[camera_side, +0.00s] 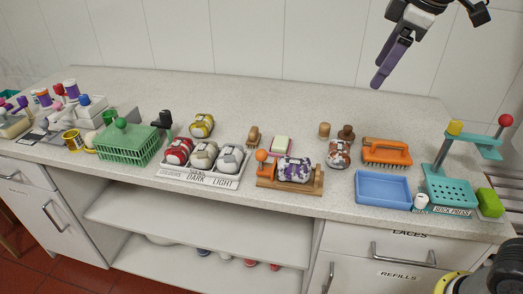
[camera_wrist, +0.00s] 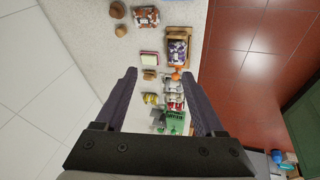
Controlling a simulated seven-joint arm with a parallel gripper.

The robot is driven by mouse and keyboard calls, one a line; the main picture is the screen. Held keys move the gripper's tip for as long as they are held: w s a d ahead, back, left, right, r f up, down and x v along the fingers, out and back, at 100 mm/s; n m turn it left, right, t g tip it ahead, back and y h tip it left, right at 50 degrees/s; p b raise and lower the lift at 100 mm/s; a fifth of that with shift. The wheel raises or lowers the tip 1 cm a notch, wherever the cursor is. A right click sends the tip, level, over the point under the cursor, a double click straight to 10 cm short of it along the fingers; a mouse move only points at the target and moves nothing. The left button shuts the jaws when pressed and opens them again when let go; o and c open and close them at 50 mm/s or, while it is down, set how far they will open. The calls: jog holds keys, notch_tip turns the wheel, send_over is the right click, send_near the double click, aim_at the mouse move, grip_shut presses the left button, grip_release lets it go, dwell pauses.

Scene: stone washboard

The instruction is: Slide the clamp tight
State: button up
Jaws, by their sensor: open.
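A wooden board (camera_side: 316,188) lies on the counter near its front edge, right of centre. A purple and white patterned bundle (camera_side: 295,168) rests on it. An orange clamp with a round knob (camera_side: 262,156) stands at the board's left end, beside the bundle; I cannot tell whether they touch. In the wrist view the bundle (camera_wrist: 177,48) and the orange clamp (camera_wrist: 177,74) show far below, between the fingers. My gripper (camera_side: 379,82) is open and empty, high above the counter, right of and behind the board. It also shows in the wrist view (camera_wrist: 160,76).
Left of the board stands a labelled tray (camera_side: 198,180) with several bundles. Behind it are a brush (camera_side: 253,136) and a soap dish (camera_side: 281,146). To the right are a brown bundle (camera_side: 339,153), an orange brush (camera_side: 387,152), a blue tray (camera_side: 383,189) and a teal press (camera_side: 447,188).

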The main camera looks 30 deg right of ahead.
jog(key=w+a+n, duration=0.2)
jog(key=w+a, duration=0.2)
jog(key=w, duration=0.3)
jog(key=n+g, duration=0.2)
jog(key=g, duration=0.1)
send_over(262, 151)
jog(key=s+a, duration=0.2)
notch_tip(262, 151, down, 13)
jog(key=shift+h, duration=0.3)
jog(key=f, duration=0.4)
jog(key=w+d+f, duration=0.1)
jog(key=f, duration=0.4)
jog(key=w+d+f, duration=0.1)
jog(key=f, duration=0.3)
jog(key=shift+f, duration=0.2)
grip_shut()
jog(key=shift+r, duration=0.1)
